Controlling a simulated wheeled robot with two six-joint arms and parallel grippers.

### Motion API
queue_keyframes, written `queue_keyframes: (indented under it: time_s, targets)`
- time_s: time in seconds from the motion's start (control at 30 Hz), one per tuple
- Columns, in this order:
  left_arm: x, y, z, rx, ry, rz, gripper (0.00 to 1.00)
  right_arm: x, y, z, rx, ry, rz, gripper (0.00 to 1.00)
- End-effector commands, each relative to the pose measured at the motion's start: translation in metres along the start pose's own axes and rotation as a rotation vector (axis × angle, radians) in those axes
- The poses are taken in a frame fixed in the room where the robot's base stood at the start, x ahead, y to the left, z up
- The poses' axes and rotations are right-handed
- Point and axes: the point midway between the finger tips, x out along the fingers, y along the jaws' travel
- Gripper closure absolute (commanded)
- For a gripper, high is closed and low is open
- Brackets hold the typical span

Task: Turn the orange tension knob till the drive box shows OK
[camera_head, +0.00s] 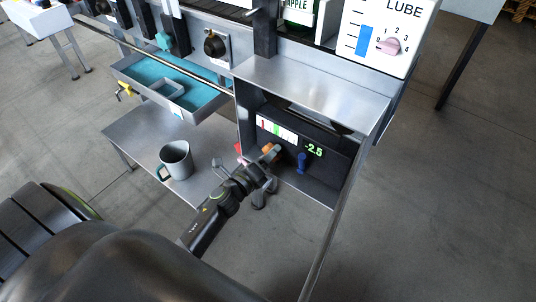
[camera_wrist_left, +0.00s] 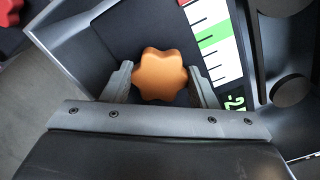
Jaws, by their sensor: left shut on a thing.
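The orange tension knob (camera_wrist_left: 160,74) sits between the two fingers of my left gripper (camera_wrist_left: 161,84) in the left wrist view, and the fingers are shut on it. In the head view the orange knob (camera_head: 268,149) shows partly behind my left gripper (camera_head: 265,158). The dark drive box (camera_head: 325,158) has a green readout (camera_head: 314,150) that shows -2.5. Its gauge strip (camera_head: 277,129) has a red mark at the left and a green band near the middle. The strip (camera_wrist_left: 213,40) also shows beside the knob in the left wrist view. My right gripper is not in view.
A blue knob (camera_head: 301,162) stands just right of the orange knob. A grey mug (camera_head: 176,160) stands on the metal shelf (camera_head: 128,131) at the left. An open drawer (camera_head: 203,108) with a teal lining is above it. A metal ledge (camera_head: 312,85) overhangs the drive box.

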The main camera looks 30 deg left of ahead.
Motion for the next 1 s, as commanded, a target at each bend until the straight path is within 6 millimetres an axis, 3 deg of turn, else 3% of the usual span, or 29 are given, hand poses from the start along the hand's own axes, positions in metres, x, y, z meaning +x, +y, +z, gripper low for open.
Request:
queue_keyframes:
  time_s: [0.67, 1.0]
  targets:
    - [-0.001, 0.0, 0.0, -0.617, 0.0, 0.003, 0.7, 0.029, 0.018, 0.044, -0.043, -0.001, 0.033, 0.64]
    - [0.0, 0.0, 0.0, -0.939, -0.001, 0.004, 0.7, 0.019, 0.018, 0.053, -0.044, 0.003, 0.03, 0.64]
